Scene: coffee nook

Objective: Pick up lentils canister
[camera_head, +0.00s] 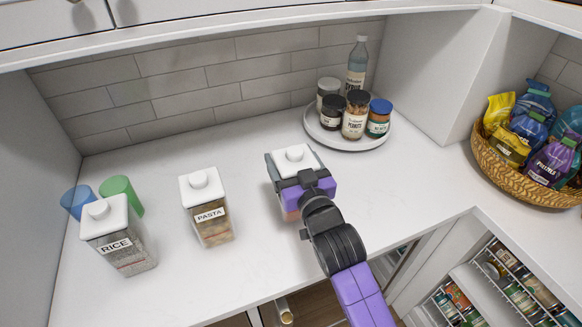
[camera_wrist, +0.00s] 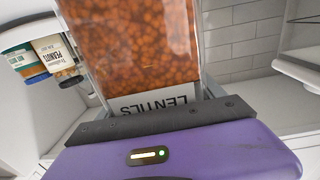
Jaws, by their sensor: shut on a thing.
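The lentils canister (camera_head: 294,157) is a clear box with a white knobbed lid, on the right of the row of canisters in the head view. In the wrist view the lentils canister (camera_wrist: 140,50) fills the middle, with orange-brown lentils and an upside-down "LENTILS" label. My gripper (camera_head: 303,188) is purple and black and is shut on the canister from the front right. The arm hides much of the canister's lower part, so I cannot tell whether its base touches the counter.
The pasta canister (camera_head: 207,206) stands to the left, with the rice canister (camera_head: 118,240) and blue (camera_head: 75,202) and green (camera_head: 122,192) cups beyond. A round tray (camera_head: 318,131) with jars and a bottle (camera_head: 357,66) is behind right. A wicker basket (camera_head: 520,186) holds bags at far right.

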